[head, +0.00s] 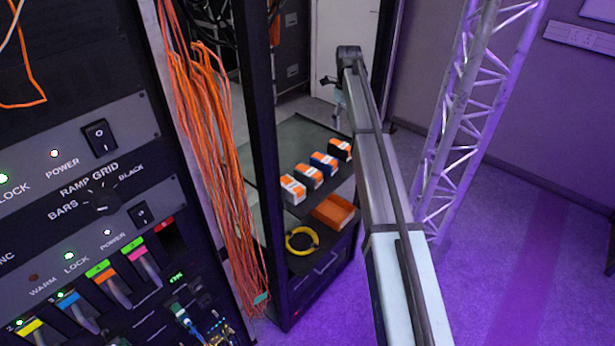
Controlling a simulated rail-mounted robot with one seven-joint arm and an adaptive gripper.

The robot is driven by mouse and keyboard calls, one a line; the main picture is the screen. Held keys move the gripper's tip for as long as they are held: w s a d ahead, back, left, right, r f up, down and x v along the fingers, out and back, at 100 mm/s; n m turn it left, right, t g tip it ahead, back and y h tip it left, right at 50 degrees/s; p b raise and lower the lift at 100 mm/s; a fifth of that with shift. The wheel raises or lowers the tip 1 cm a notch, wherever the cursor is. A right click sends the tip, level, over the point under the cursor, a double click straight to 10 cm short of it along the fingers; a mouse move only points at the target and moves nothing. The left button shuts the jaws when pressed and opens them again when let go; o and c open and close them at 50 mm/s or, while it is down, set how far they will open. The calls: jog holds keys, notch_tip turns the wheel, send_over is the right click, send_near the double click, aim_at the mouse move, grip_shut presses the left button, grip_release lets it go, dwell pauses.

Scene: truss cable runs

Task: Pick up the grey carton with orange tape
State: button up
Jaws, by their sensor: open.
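A row of small cartons with orange tops stands on the dark shelf (264,160) in the rack. The nearest carton (292,190) looks white. The one behind it (309,177) looks greyish and is probably the grey carton with orange tape, though the shade is hard to tell at this size. Farther back are a blue carton (324,165) and a black carton (340,150). My gripper (339,108) hangs at the far end of my arm, above and beyond the row, small and partly hidden by the arm. It is open and apart from the cartons.
A black rack post (264,150) and hanging orange cables (205,150) stand at the left. A metal truss (470,110) rises at the right. The shelf's left part is bare.

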jog(key=b, duration=0.6)
send_near(308, 171)
jog(key=shift+n, duration=0.3)
jog(key=f, duration=0.2)
jog(key=f+p, duration=0.1)
jog(key=f, duration=0.1)
jog(key=f+p, duration=0.1)
jog(key=f, duration=0.1)
jog(key=shift+w, duration=0.35)
jog(key=shift+s+f+p, duration=0.15)
jog(key=shift+f+p, duration=0.4)
jog(key=shift+f, duration=0.5)
jog(key=shift+s+f+p, duration=0.15)
jog(key=shift+f+p, duration=0.35)
jog(key=shift+f, duration=1.1)
jog(key=c, duration=1.3)
